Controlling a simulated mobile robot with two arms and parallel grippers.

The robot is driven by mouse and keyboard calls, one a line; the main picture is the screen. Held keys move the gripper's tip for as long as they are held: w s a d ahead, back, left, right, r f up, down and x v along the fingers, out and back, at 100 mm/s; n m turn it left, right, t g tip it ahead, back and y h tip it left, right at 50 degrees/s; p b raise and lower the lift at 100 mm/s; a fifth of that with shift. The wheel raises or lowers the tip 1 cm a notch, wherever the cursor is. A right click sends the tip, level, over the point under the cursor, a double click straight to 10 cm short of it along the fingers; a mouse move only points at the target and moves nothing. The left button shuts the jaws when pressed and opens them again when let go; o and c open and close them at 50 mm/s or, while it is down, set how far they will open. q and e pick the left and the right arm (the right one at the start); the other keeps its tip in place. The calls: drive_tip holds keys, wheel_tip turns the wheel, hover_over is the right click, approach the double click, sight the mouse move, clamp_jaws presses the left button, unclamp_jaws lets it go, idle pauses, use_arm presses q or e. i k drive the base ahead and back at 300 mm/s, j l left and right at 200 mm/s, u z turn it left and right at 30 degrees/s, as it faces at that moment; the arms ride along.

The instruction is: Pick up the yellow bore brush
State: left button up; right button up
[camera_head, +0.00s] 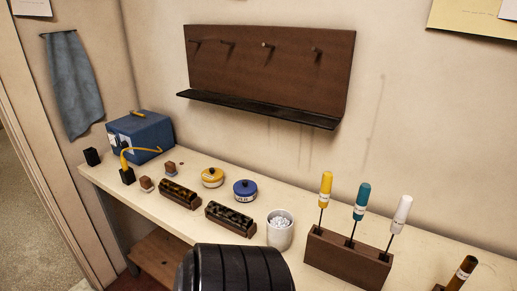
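The yellow bore brush (326,187) stands upright with its handle up in the leftmost place of a dark wooden rack (347,262) on the bench. Its thin shaft goes down into the rack, so its lower end is hidden. A teal-handled brush (361,202) and a white-handled brush (401,214) stand to its right in the same rack. Neither of my grippers shows in the head view.
A white cup (280,232) with pale contents stands left of the rack. Dark blocks (230,219), a blue tin (245,190), a yellow tin (212,177) and a blue box (140,135) are farther left. A brown-handled tool (461,273) is at right. A wall shelf (262,108) hangs above.

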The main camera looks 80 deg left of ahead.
sight(327, 179)
drive_tip(key=u, duration=1.95)
